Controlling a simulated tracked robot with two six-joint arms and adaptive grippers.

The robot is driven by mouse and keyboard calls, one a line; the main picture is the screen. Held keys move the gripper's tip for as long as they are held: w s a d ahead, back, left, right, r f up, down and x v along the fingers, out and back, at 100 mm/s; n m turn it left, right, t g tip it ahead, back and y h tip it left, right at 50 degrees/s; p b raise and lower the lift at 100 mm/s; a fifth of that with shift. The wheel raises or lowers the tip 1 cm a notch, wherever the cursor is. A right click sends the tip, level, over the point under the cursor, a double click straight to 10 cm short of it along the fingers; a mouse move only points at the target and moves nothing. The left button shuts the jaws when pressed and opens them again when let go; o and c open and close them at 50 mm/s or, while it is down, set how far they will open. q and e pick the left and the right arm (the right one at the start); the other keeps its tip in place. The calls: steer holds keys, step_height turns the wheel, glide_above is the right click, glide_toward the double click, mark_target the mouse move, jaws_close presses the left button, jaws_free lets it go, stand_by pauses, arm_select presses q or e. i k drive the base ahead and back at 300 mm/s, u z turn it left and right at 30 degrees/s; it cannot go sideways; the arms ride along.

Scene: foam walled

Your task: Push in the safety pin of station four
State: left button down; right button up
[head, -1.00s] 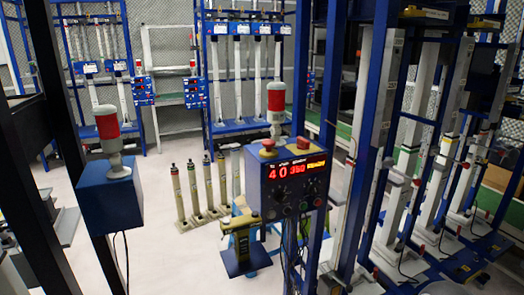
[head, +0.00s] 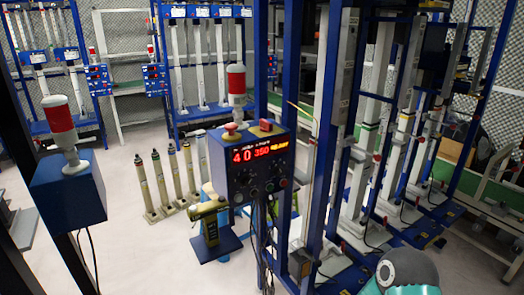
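A row of test stations with tall grey columns in blue frames stands on the right; one column (head: 338,75) is nearest, with others (head: 372,120) behind it to the right. I cannot tell which one is station four. Small red parts show on the columns, but no safety pin can be made out for certain. A blue control box (head: 228,180) with a lit red and yellow display stands left of the nearest column. Neither gripper is in view. A rounded teal and grey part of my arm shows at the bottom right.
A blue box with a red-and-white lamp (head: 68,190) stands at the left. Several slim cylinders (head: 160,180) stand on the floor beside a small blue stand (head: 215,245). More blue racks (head: 205,60) stand behind. The pale floor at front left is clear.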

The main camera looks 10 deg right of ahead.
mark_target(476, 117)
steer(key=z, duration=0.5)
steer(key=k, duration=1.25)
steer(key=z, duration=1.1)
steer(key=i, duration=1.2)
steer(key=z, duration=0.55)
steer(key=i, duration=1.4)
steer(key=u, duration=0.5)
steer(key=i, duration=1)
steer(key=z, duration=0.45)
